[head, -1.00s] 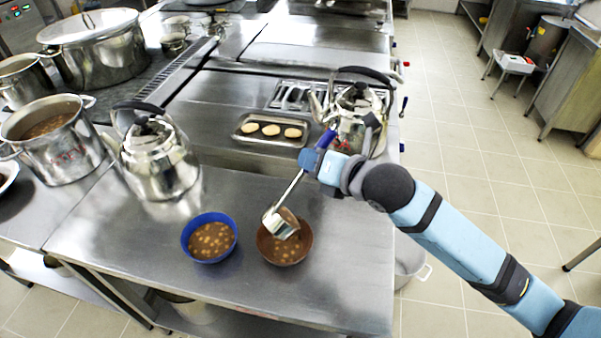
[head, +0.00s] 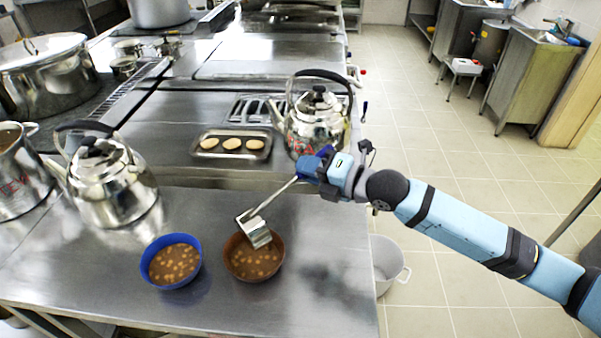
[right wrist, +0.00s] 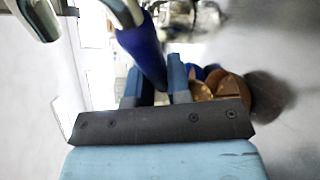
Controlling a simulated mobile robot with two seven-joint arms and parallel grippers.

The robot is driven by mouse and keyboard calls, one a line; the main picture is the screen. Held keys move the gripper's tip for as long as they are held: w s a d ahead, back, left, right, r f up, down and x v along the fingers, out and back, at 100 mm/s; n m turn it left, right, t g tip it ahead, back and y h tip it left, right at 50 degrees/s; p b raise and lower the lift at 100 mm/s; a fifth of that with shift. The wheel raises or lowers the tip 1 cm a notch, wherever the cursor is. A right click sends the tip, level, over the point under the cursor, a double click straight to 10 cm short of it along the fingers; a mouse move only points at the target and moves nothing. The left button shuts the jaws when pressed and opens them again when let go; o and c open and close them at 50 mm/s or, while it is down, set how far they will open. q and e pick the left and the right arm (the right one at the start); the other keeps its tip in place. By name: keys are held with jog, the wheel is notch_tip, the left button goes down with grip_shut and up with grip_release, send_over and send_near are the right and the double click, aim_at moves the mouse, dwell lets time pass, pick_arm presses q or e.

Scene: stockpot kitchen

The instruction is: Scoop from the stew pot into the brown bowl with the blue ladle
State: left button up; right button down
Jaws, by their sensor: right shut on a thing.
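The blue ladle (head: 270,203) has a blue handle, a steel shaft and a steel cup. My right gripper (head: 322,165) is shut on its handle; the blue handle (right wrist: 143,50) also shows between the fingers in the right wrist view. The ladle cup hangs tilted over the back part of the brown bowl (head: 235,268). I cannot tell whether the cup holds anything. The brown bowl stands on the steel counter and has brown stew with pale pieces in it. The stew pot (head: 22,182) is cut off at the left edge of the head view. My left gripper is out of view.
A blue bowl (head: 150,278) of stew stands just left of the brown bowl. One kettle (head: 115,190) stands at the left, another (head: 312,130) behind my right gripper. A tray (head: 205,154) of patties lies behind. The counter right of the brown bowl is clear.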

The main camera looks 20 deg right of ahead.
pick_arm(q)
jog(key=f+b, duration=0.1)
jog(key=b, duration=0.1)
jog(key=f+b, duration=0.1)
jog(key=b, duration=0.2)
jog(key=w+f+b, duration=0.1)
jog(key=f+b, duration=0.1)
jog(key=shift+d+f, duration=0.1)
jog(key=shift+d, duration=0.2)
pick_arm(e)
jog(key=w+d+f+m+t+y, duration=0.1)
jog(key=d+f+m, duration=0.3)
jog(key=f, duration=0.3)
jog(key=shift+w+d+m+y, duration=0.2)
jog(key=shift+w+m+y, duration=0.1)
jog(key=shift+m, duration=0.3)
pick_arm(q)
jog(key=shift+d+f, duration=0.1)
pick_arm(e)
jog(key=shift+f, duration=0.1)
dwell(0.7)
